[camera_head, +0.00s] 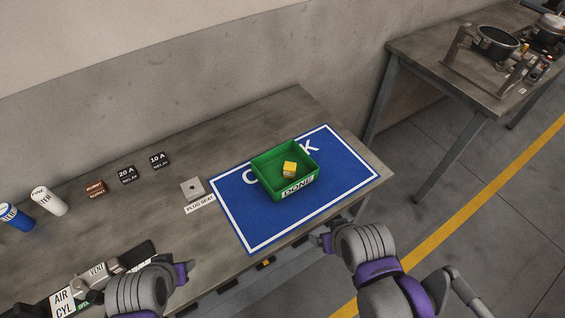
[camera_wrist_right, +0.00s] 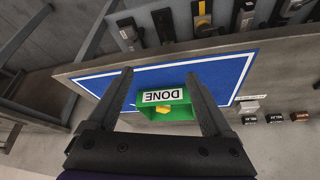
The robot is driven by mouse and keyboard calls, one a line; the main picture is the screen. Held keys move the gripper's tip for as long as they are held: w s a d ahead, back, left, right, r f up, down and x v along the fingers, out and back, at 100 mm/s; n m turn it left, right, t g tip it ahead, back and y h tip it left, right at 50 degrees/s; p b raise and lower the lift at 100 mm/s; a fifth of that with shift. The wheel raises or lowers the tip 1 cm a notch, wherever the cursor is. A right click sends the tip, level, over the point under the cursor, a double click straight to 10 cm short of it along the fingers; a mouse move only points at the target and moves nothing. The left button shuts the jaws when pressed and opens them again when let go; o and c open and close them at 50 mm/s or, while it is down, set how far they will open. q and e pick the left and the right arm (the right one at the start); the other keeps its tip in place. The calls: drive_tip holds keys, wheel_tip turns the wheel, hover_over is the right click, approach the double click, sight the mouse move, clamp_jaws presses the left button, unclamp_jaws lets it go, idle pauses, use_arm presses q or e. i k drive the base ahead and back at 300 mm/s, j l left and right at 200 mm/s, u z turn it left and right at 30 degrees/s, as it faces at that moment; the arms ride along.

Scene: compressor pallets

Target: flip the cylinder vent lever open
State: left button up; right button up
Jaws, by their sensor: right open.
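The air cylinder unit (camera_head: 88,284) is a grey fitting at the lower left of the head view, beside an AIR CYL label (camera_head: 62,303) and a VENT label (camera_head: 97,271). A green OPEN marking shows partly beside it. The vent lever's position cannot be made out, as my left arm covers part of this area. My left gripper (camera_head: 186,271) is just right of the unit, and its fingers cannot be seen clearly. My right gripper (camera_head: 322,240) is at the table's front edge, away from the unit. In the right wrist view it is open and empty (camera_wrist_right: 158,73).
A green DONE tray (camera_head: 268,184) holding a yellow block (camera_head: 290,169) stands on the blue mat (camera_head: 235,218). A plug seat (camera_head: 192,188), relays (camera_head: 128,175), a brown part (camera_head: 95,188) and white (camera_head: 48,201) and blue (camera_head: 17,218) cylinders lie left. Levers (camera_wrist_right: 165,25) line the front edge.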

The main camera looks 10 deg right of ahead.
sight(94, 297)
drive_tip(key=u, duration=2.05)
